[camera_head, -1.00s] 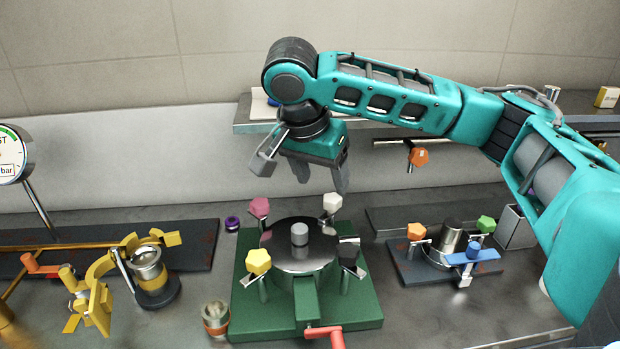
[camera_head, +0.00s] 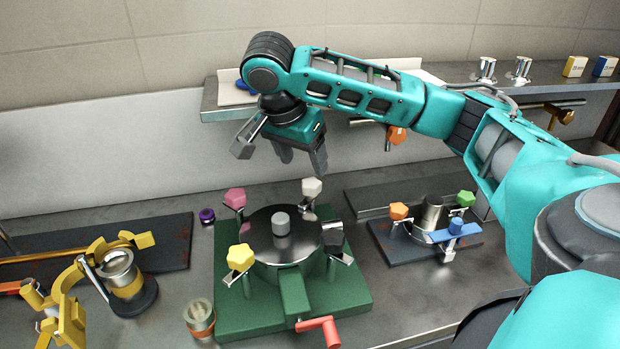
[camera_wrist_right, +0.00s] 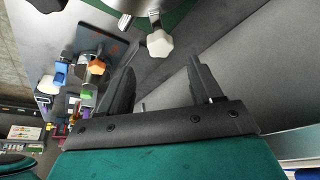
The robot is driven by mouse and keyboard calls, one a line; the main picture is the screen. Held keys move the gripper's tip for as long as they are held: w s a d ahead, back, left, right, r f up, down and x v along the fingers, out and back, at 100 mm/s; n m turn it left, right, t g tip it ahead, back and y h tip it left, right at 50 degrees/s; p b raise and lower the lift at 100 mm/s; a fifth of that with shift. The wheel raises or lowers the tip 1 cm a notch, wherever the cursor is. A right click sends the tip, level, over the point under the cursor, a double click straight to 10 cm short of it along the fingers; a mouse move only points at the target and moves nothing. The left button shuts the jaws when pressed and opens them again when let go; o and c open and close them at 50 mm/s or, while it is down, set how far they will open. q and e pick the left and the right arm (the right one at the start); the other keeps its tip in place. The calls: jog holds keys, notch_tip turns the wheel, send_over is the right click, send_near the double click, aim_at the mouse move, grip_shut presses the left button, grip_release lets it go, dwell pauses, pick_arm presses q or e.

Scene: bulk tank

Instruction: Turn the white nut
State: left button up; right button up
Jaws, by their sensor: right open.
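The white nut (camera_head: 312,187) stands on a post at the back right of the round metal lid on the green base (camera_head: 240,325). It also shows in the right wrist view (camera_wrist_right: 159,43), above the gap between my fingers. My right gripper (camera_head: 303,162) is open and empty, pointing down, above and slightly behind the white nut, and apart from it. Its two fingers show in the wrist view (camera_wrist_right: 162,85). Pink (camera_head: 235,198), yellow (camera_head: 240,257) and black (camera_head: 333,240) nuts stand on the lid's other corners. My left gripper is not in view.
A shelf (camera_head: 215,112) runs along the wall behind my right gripper, with an orange knob (camera_head: 396,134) below it. A smaller fixture with orange, blue and green nuts (camera_head: 465,198) stands to the right. Yellow pipework and a metal cup (camera_head: 118,265) stand to the left.

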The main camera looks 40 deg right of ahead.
aim_at(311, 182)
jog(key=x, duration=0.3)
jog(key=shift+f, duration=0.2)
jog(key=shift+x, duration=1.4)
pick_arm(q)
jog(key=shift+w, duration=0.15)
pick_arm(e)
jog(key=shift+w+d+f, duration=0.1)
jog(key=shift+d+f, duration=0.15)
jog(key=shift+f, duration=0.2)
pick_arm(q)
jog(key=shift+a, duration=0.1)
pick_arm(e)
jog(key=shift+c, duration=0.5)
jog(key=c, duration=1)
jog(key=shift+o, duration=0.2)
